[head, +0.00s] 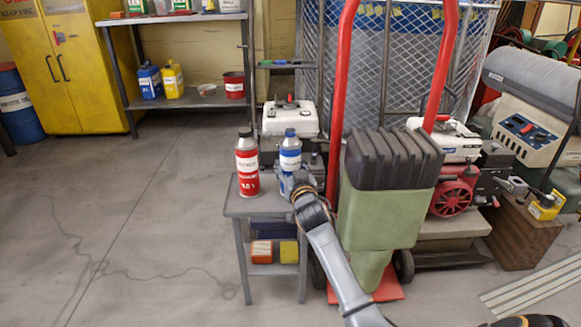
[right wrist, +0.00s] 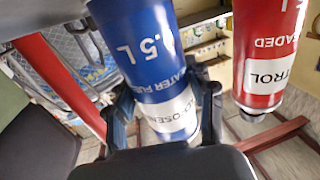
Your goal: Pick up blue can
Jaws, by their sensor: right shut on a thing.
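The blue can (head: 290,152), with a white label band and a blue cap, is at the right side of a small grey side table (head: 235,208). My right gripper (head: 291,184) is shut on it. In the right wrist view the blue can (right wrist: 150,60) stands between the two dark fingers (right wrist: 166,115), one on each side. The gripper and arm hide the can's lower part in the head view, so I cannot tell whether it touches the table. My left gripper is not in view.
A red can (head: 247,172) stands on the table just left of the blue can, close to it. A red hand truck (head: 338,90) with a green container (head: 378,215) is close on the right. The floor (head: 130,240) to the left is clear.

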